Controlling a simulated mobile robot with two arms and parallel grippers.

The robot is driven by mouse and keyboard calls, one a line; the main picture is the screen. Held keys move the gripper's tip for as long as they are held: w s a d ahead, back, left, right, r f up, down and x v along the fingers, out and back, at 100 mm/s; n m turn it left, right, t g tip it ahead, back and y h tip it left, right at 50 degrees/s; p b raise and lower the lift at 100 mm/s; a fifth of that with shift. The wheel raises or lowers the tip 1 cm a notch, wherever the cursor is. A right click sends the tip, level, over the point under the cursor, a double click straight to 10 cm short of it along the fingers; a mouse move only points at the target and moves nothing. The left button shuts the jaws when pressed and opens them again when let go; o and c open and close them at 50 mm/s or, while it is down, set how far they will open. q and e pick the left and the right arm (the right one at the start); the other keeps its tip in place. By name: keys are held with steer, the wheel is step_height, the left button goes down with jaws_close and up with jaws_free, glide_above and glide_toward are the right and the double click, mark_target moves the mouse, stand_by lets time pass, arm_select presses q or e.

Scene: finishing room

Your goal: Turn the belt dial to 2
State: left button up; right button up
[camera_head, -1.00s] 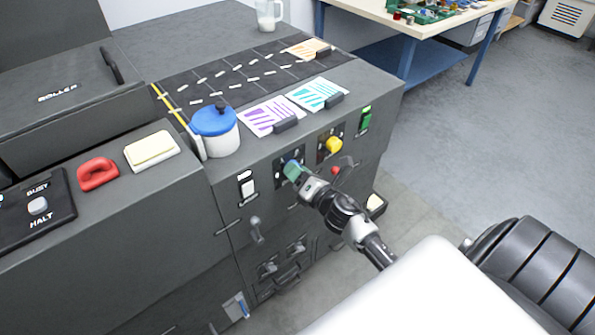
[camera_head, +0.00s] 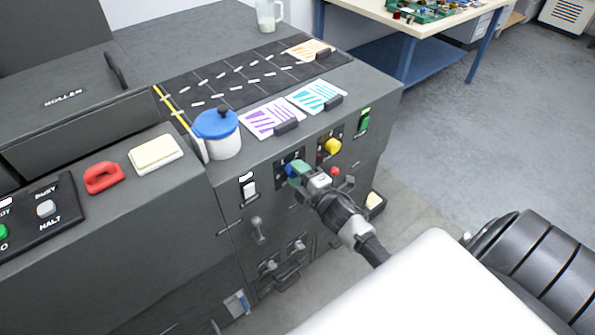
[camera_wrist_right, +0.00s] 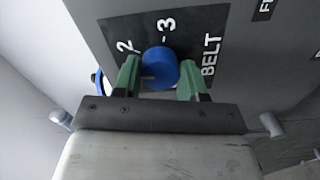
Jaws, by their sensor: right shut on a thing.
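The belt dial is a blue round knob (camera_wrist_right: 160,66) on a black plate marked BELT, with 2 and 3 readable beside it in the right wrist view. A small pale mark shows on the knob's lower left; I cannot tell for sure which number it points to. My right gripper (camera_wrist_right: 159,82) has its green fingers on both sides of the knob, shut on it. In the head view the right gripper (camera_head: 299,171) is at the front panel, with a little of the blue knob showing at its left. My left gripper is not in view.
A yellow knob (camera_head: 332,146), a red button (camera_head: 335,171) and a green switch (camera_head: 364,121) sit right of the dial. A white switch (camera_head: 248,188) is left of it. A blue-lidded jar (camera_head: 218,145) and printed cards (camera_head: 270,117) stand on the machine above.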

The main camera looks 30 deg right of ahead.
steer(key=m+p, duration=0.1)
steer(key=m, duration=0.5)
steer(key=shift+p, duration=0.35)
steer(key=shift+f, duration=0.1)
steer(key=o, duration=0.9)
steer(key=shift+s, duration=0.1)
steer(key=shift+s+d+b, duration=0.2)
steer(key=shift+s+b, duration=0.2)
steer(key=shift+s, duration=2.3)
steer(key=shift+s+d+b, duration=0.2)
steer(key=shift+s+b, duration=0.15)
steer(key=shift+s, duration=2.3)
steer(key=shift+f, duration=0.1)
